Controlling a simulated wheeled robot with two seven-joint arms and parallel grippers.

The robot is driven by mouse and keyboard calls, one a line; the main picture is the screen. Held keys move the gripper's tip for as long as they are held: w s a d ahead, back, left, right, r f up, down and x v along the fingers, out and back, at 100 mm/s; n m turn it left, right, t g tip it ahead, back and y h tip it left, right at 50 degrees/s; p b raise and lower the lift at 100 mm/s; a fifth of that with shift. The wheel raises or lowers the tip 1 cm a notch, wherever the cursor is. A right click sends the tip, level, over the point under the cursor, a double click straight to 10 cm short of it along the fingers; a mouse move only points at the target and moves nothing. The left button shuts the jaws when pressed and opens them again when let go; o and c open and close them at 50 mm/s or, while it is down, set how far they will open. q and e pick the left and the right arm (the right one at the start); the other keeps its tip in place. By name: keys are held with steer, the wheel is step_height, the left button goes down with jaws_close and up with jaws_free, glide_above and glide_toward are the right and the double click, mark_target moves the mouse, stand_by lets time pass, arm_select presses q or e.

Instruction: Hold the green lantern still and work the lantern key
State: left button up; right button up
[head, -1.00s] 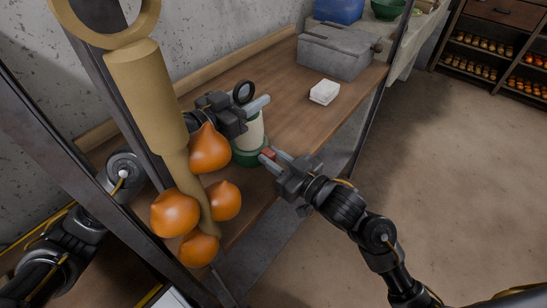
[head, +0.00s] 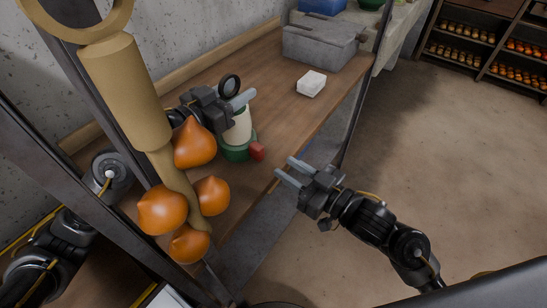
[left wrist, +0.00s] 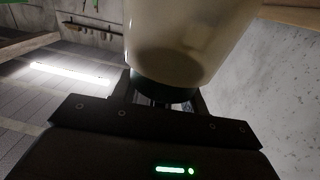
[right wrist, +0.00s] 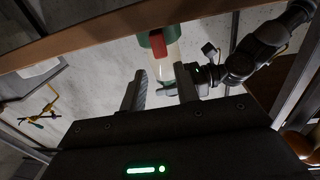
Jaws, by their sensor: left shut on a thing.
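The green lantern (head: 236,152) stands upright on the wooden shelf, with a green base and a cream body. Its cream body fills the top of the left wrist view (left wrist: 185,45). My left gripper (head: 241,101) is shut on the lantern's upper part, which it partly hides. The red lantern key (head: 257,151) sticks out from the base on the side facing my right gripper. It also shows in the right wrist view (right wrist: 158,43). My right gripper (head: 284,170) is open and empty, apart from the key, past the shelf's front edge.
Orange gourd-like shapes (head: 194,145) and a tan post (head: 125,95) hang close in front of my left arm. A white block (head: 311,84) and a grey metal box (head: 322,42) stand farther back on the shelf. The wood between is clear.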

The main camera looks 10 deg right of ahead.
arm_select(q)
steer(key=shift+f, duration=0.25)
arm_select(e)
steer(key=v, duration=0.3)
steer(key=shift+s+d, duration=0.2)
arm_select(q)
steer(key=o, duration=1.2)
steer(key=shift+o, duration=0.7)
steer(key=shift+r, duration=0.15)
steer(key=v, duration=0.7)
steer(key=shift+s+a, duration=0.1)
steer(key=shift+a, duration=0.15)
arm_select(e)
steer(key=shift+w, duration=0.1)
